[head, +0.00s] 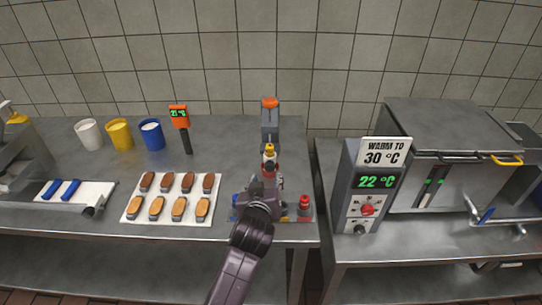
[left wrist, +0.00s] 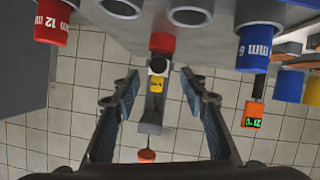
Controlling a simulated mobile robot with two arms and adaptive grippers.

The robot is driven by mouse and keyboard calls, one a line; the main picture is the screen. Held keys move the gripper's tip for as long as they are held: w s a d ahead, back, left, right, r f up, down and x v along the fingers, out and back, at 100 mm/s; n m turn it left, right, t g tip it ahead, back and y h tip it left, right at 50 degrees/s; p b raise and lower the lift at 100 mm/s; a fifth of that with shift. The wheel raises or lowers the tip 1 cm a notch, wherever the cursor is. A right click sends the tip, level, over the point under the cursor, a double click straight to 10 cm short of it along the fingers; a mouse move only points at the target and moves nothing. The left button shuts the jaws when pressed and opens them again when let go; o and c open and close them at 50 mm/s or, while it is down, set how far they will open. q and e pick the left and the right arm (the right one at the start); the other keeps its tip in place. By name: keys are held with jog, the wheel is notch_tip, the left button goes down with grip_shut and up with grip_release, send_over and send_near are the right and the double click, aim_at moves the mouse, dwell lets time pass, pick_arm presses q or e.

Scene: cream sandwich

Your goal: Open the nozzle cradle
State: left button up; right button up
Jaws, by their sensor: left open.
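A grey upright fixture (head: 270,125) with an orange knob on top stands at the back of the left counter and appears to be the nozzle cradle. A yellow part (head: 269,150) and a red part sit at its front. It also shows in the left wrist view (left wrist: 150,115), between my fingers in the picture. My left gripper (head: 266,181) is open and empty, in front of the fixture; its spread fingers also show in the left wrist view (left wrist: 161,84). I cannot tell the exact gap to the fixture. My right gripper is not in view.
A red labelled nozzle (head: 305,203) stands right of my left gripper; a blue one (left wrist: 256,48) shows in the left wrist view. A white tray (head: 130,215) of biscuits lies left, with cups behind. A warmer reading 22 °C (head: 377,181) stands on the right counter.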

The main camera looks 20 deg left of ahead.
aim_at(269, 168)
pick_arm(q)
jog(key=shift+w, duration=0.7)
jog(key=x, duration=0.3)
jog(key=shift+w+a+p, duration=0.2)
jog(key=shift+w+p, duration=0.15)
jog(key=shift+p, duration=0.05)
jog(key=shift+x, duration=1.05)
jog(key=shift+w+f, duration=0.2)
jog(key=shift+w, duration=0.05)
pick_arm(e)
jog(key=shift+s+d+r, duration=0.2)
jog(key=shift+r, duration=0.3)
pick_arm(q)
jog(key=c, duration=0.7)
grip_shut()
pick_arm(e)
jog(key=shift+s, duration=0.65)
